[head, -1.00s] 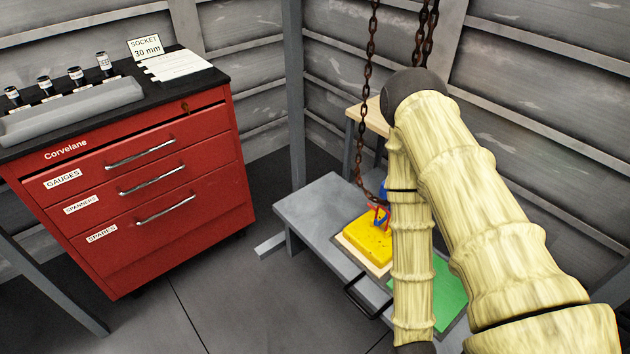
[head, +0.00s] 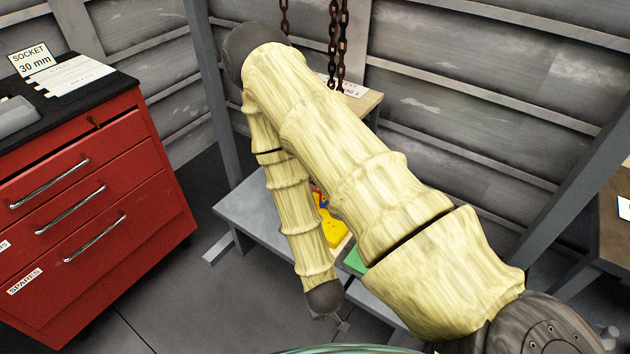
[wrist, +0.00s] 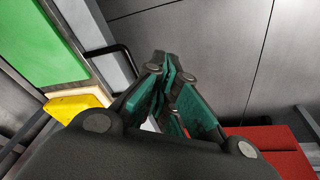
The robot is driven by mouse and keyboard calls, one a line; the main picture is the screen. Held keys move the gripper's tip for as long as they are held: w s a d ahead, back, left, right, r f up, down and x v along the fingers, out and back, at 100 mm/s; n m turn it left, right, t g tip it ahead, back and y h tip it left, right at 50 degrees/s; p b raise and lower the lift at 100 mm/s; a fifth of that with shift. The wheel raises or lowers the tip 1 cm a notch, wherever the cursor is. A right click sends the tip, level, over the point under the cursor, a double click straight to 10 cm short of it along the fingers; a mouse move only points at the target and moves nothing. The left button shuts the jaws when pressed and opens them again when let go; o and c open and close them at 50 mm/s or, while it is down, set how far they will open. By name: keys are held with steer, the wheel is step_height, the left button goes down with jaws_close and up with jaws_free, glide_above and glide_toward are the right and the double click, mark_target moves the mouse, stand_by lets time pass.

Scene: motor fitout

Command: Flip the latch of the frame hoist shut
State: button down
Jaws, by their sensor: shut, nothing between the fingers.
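The frame hoist's rusty chains (head: 337,50) hang at the top centre of the head view.
A grey bench (head: 240,208) carries the yellow block and a green mat (head: 355,262); a dark handle (wrist: 122,55) sticks out from its edge. A red drawer cabinet (head: 100,220) stands at left. A post (head: 208,80) rises between. Floor between cabinet and bench is clear.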

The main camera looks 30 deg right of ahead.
steer(key=w+d+r+m+t+h+b, duration=0.2)
steer(key=w+d+r+h, duration=0.15)
steer(key=w, duration=0.65)
steer(key=w+d+r+m+t+h+b, duration=0.2)
steer(key=w+d+r+m+t, duration=0.15)
steer(key=w, duration=0.75)
steer(key=w+d+r+m+g+h+b, duration=0.1)
steer(key=w+d+r+m+h+b, duration=0.1)
steer(key=r, duration=0.5)
steer(key=w+d+r+m+g+h+b, duration=0.1)
steer(key=w+r+m+h, duration=0.3)
steer(key=r, duration=0.4)
steer(key=shift+w+d+h+b, duration=0.45)
steer(key=shift+b, duration=0.15)
steer(key=x, duration=1)
steer(key=shift+f, duration=0.15)
steer(key=shift+s+a+f, duration=0.15)
steer(key=shift+a+f, duration=0.25)
steer(key=shift+f, duration=0.2)
steer(key=shift+s+a+f, duration=0.15)
steer(key=shift+a+f, duration=0.25)
steer(key=shift+f, duration=0.25)
steer(key=shift+s+a+f, duration=0.15)
steer(key=shift+a+f, duration=0.15)
steer(key=shift+f, duration=0.05)
